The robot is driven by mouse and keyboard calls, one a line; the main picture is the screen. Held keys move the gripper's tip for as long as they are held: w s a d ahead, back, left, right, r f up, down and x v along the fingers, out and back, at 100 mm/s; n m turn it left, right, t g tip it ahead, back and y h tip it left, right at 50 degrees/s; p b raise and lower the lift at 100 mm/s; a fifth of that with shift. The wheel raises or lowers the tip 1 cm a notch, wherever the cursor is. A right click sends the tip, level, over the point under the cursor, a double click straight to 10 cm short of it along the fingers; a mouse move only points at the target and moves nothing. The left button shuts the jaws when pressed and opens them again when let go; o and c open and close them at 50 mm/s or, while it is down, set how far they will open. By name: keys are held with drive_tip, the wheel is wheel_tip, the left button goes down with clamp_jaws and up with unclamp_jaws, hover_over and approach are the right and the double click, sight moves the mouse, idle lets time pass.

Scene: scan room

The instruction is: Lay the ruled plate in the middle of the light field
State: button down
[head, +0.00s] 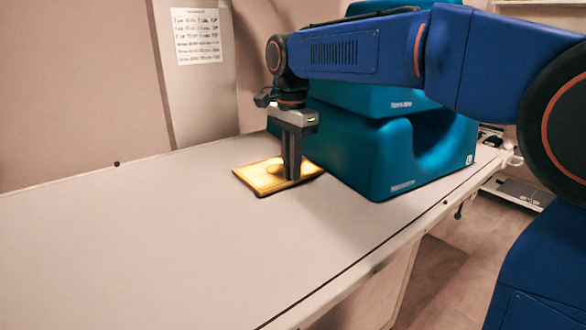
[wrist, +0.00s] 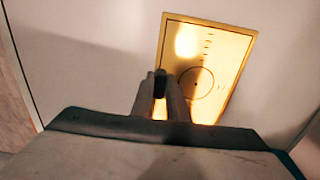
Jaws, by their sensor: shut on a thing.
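The ruled plate (head: 262,180) is a flat yellow rectangle, brightly lit, lying on or just over the pale table top near the teal machine. In the wrist view the plate (wrist: 228,58) shows a row of ruled ticks, a circle with a centre dot and a bright glare spot. My gripper (head: 291,177) points straight down at the plate. Its fingers (wrist: 161,95) are shut at the plate's edge on a small dark part, and hide some of the plate. I cannot make out a light field apart from the plate's own yellow glow.
The teal machine (head: 375,150) stands close on the right of the plate. The pale table (head: 130,240) is clear to the left and in front. The table's front edge (head: 370,255) runs along the right.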

drive_tip(key=shift+w+d+f, duration=0.1)
drive_tip(key=shift+d+f, duration=0.1)
drive_tip(key=shift+f, duration=0.15)
drive_tip(key=shift+f, duration=0.1)
drive_tip(key=c, duration=1.7)
unclamp_jaws()
drive_tip(key=shift+c, duration=0.2)
wheel_tip(320, 180, up, 12)
